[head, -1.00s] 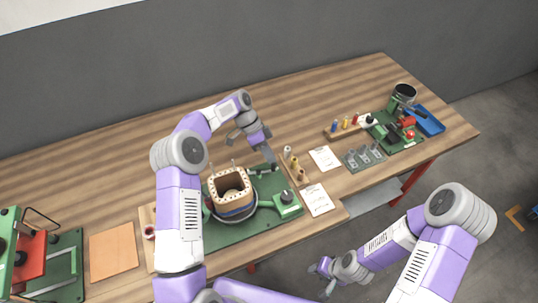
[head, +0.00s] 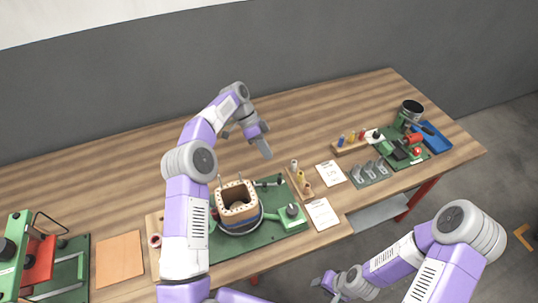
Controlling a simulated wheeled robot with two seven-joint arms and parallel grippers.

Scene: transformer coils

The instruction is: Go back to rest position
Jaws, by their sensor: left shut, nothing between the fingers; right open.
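My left arm reaches in from the left over the wooden table (head: 330,103). Its gripper (head: 264,152) is shut and empty, held above the table behind the coil fixture, apart from it. A square coil former (head: 237,196) with pins on its rim sits on the green fixture board (head: 270,232). My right gripper (head: 322,283) hangs low in front of the table edge, over the floor. It is open and empty, and small in the view.
A spool rack (head: 300,180), paper cards (head: 330,173), a bracket tray (head: 370,173) and a blue tray (head: 437,138) stand to the right. A red-and-green press (head: 38,262) and a tan board (head: 120,259) are at the left. The table's back middle is clear.

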